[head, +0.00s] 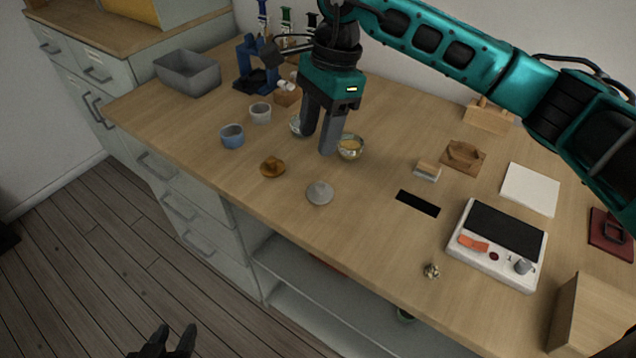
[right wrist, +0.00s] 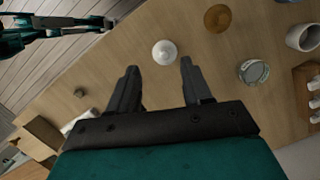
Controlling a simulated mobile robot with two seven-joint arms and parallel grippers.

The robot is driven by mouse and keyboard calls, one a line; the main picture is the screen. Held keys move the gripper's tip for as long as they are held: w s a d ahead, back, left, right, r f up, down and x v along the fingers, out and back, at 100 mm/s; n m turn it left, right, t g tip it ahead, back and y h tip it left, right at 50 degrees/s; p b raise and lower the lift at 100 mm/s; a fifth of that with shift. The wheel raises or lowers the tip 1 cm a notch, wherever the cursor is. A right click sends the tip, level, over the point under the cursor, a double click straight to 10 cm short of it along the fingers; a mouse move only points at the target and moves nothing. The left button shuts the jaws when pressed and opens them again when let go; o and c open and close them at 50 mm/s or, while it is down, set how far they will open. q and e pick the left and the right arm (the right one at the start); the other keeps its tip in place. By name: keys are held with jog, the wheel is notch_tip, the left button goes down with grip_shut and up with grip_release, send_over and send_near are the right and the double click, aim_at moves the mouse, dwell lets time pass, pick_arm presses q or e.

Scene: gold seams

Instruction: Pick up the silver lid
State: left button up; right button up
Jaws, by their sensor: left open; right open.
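The silver lid (head: 320,193) is a small round grey disc lying on the wooden table near its front edge. In the right wrist view the silver lid (right wrist: 165,52) looks pale, with a small knob, just beyond and between the fingertips. My right gripper (head: 318,143) is open and empty above the table, further back than the lid; its open fingers also show in the right wrist view (right wrist: 158,66). My left gripper (head: 174,342) is open, low at the bottom edge of the head view, away from the table.
A brown lid (head: 272,167) lies left of the silver lid. A metal bowl with yellow contents (head: 350,147) stands by my right fingers; another bowl is partly hidden behind them. Blue (head: 232,136) and white (head: 260,113) cups stand left. A scale (head: 497,245) stands right.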

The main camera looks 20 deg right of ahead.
aim_at(321, 184)
jog(key=shift+h, duration=0.4)
jog(key=f, duration=1.2)
jog(key=shift+w+d, duration=0.15)
jog(key=shift+d, duration=0.15)
jog(key=shift+r, duration=0.1)
grip_shut()
